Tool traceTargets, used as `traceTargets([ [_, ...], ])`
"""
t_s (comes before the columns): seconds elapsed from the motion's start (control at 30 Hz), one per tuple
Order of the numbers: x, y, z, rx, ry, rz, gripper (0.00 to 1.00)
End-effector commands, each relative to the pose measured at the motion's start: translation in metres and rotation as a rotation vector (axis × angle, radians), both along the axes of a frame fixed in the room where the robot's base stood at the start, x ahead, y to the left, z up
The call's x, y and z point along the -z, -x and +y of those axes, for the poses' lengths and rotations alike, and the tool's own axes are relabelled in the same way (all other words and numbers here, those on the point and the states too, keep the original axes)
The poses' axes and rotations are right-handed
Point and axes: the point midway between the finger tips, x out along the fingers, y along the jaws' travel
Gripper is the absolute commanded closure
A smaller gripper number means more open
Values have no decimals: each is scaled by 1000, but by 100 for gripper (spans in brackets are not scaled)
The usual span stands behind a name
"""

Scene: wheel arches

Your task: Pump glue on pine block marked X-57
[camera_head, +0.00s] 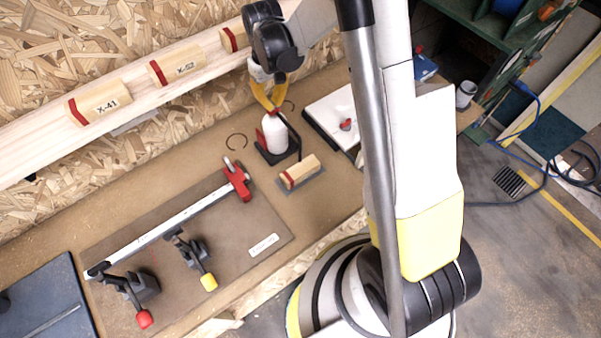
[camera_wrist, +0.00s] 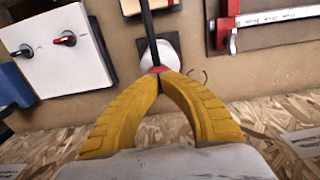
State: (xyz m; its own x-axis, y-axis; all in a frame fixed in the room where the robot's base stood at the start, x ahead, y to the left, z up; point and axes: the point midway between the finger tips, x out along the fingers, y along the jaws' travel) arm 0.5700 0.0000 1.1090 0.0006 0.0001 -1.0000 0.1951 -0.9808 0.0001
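A white glue bottle (camera_head: 275,136) with a red collar stands in a dark holder on the bench. Its black spout reaches toward a pine block (camera_head: 301,170) with a red band, lying on a grey pad; no marking is readable on it. My gripper (camera_head: 272,108) has its yellow fingers pointing down at the bottle's top. In the wrist view, the fingertips (camera_wrist: 158,73) meet just at the red collar, with the white bottle (camera_wrist: 172,55) beyond. The fingers look closed together; whether they touch or press the pump is hidden.
Pine blocks marked X-41 (camera_head: 100,102) and apparently X-52 (camera_head: 178,65) lie on a wooden rail, with another (camera_head: 235,39) partly behind my arm. A white panel with knobs (camera_head: 335,118) stands right of the bottle. A board with clamps (camera_head: 185,255) lies left.

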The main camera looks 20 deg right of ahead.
Motion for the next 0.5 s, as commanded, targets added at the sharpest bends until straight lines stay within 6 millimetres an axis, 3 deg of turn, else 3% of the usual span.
traceTargets([
  [0.23, 9, 0, 0, 0, 0, 1, 100],
  [0.5, 5, 0, 0, 0, 0, 1, 100],
])
